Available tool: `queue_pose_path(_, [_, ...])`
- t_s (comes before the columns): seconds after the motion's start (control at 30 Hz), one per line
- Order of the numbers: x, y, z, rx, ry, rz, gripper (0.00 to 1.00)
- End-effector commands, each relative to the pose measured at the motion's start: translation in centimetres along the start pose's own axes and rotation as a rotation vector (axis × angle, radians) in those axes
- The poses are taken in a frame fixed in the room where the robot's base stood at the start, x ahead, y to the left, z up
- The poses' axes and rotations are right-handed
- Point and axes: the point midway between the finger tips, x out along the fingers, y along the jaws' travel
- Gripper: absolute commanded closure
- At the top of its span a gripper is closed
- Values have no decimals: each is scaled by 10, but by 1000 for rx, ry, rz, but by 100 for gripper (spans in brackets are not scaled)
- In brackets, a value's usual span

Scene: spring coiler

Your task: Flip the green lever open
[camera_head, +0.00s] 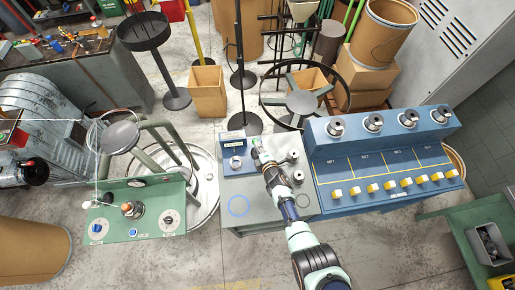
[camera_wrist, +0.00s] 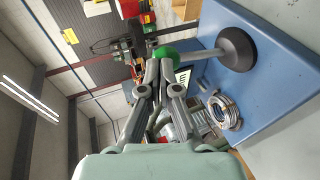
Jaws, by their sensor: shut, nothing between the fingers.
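The green lever shows in the wrist view as a green knob (camera_wrist: 166,53) on a grey rod, which runs right to a dark round base on a blue panel. In the head view a small green spot that looks like its knob (camera_head: 256,141) is at the tip of my gripper (camera_head: 257,154). In the wrist view my gripper (camera_wrist: 159,68) is shut and empty, its fingertips just below the knob and partly overlapping it. I cannot tell whether they touch it.
Grey tabletop (camera_head: 245,185) lies below my arm.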

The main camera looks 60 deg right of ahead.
Motion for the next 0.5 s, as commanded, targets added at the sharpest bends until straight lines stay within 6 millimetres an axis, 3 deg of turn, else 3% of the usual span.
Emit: queue_pose_path(0.5, [20,6,5,1,-1,-1,100])
